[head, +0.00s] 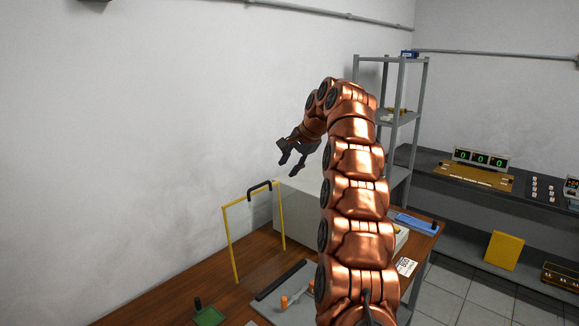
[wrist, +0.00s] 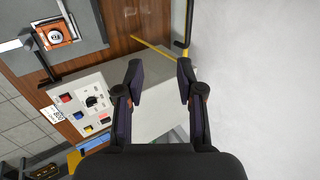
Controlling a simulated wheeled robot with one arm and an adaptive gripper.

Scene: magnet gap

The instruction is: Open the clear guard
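The clear guard (head: 254,233) is a see-through panel with a yellow frame, standing upright on the wooden table. A black handle (head: 259,189) sits on its top edge; this handle also shows at the top of the wrist view (wrist: 184,43), near a yellow frame bar (wrist: 155,51). My gripper (head: 289,165) is in the air above and to the right of the handle in the head view. In the wrist view my gripper (wrist: 160,66) is open, with nothing between its fingers. The handle is beyond the right fingertip, and I cannot tell the distance.
A pale control box (wrist: 95,103) with coloured buttons stands beside the guard, partly behind my arm in the head view. A grey plate (head: 283,294) with an orange part and a green pad (head: 208,316) lie on the table. A grey shelf rack (head: 400,118) stands behind.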

